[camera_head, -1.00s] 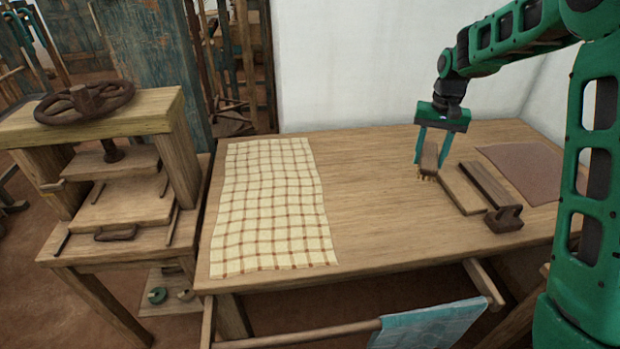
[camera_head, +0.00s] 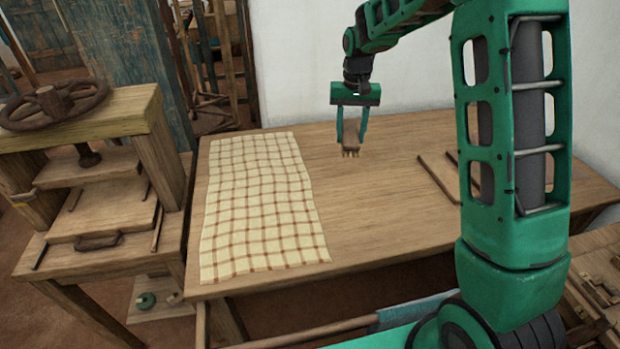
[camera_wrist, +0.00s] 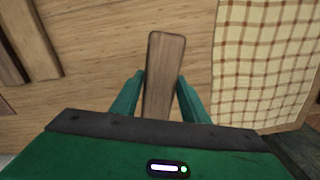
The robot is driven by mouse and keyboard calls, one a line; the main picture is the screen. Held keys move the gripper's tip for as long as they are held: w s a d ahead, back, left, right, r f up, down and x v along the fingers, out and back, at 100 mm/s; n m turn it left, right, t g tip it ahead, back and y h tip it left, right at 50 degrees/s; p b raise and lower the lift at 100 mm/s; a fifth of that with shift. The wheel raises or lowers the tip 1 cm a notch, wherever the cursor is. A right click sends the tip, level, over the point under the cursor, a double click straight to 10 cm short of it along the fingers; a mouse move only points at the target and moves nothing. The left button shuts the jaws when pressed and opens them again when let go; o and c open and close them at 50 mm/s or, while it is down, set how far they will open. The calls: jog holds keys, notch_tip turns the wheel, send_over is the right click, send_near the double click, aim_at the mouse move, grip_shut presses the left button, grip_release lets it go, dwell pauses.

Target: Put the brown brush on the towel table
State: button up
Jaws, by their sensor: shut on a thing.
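My gripper (camera_head: 352,131) is shut on the brown brush (camera_head: 351,137), with its bristles pointing down, above the middle of the wooden table (camera_head: 385,205). In the wrist view the brush (camera_wrist: 164,75) shows as a long brown wooden back between the two green fingers. A cream checked towel (camera_head: 262,205) lies flat on the left part of the same table, to the left of the gripper. In the wrist view the towel (camera_wrist: 268,60) is at the right. Whether the bristles clear the tabletop is hard to tell.
Wooden pieces (camera_head: 440,175) lie on the right part of the table, partly hidden by my arm. A wooden press with a dark handwheel (camera_head: 52,104) stands left of the table. Bare tabletop lies between brush and towel.

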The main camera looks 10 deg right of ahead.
jog(key=s+a+r+n, duration=0.2)
jog(key=s+a+n, duration=0.1)
jog(key=s+n, duration=1.7)
jog(key=n, duration=0.1)
send_over(389, 198)
notch_tip(389, 198, down, 8)
jog(key=shift+d+r, duration=0.1)
jog(key=shift+r, duration=0.05)
jog(key=shift+f, duration=1.95)
jog(key=o, duration=1.1)
jog(key=shift+f, duration=0.1)
jog(key=shift+o, duration=0.2)
